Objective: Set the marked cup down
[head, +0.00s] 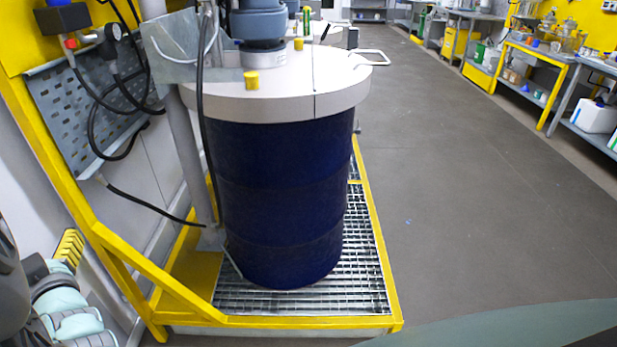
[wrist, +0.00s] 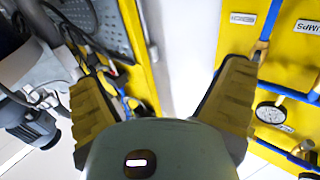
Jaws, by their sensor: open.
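I cannot make out a marked cup in either view. My gripper (wrist: 163,78) is open in the wrist view, with its two ridged fingers wide apart and nothing between them. In the head view part of my gripper (head: 68,250) shows at the lower left edge, left of the yellow frame and apart from the drum.
A dark blue drum (head: 282,195) with a pale lid (head: 325,85) stands on a metal grating (head: 365,270) inside a yellow frame. Hoses hang by a grey perforated panel (head: 90,95). Benches (head: 565,60) line the right wall. The grey floor (head: 470,170) between is clear.

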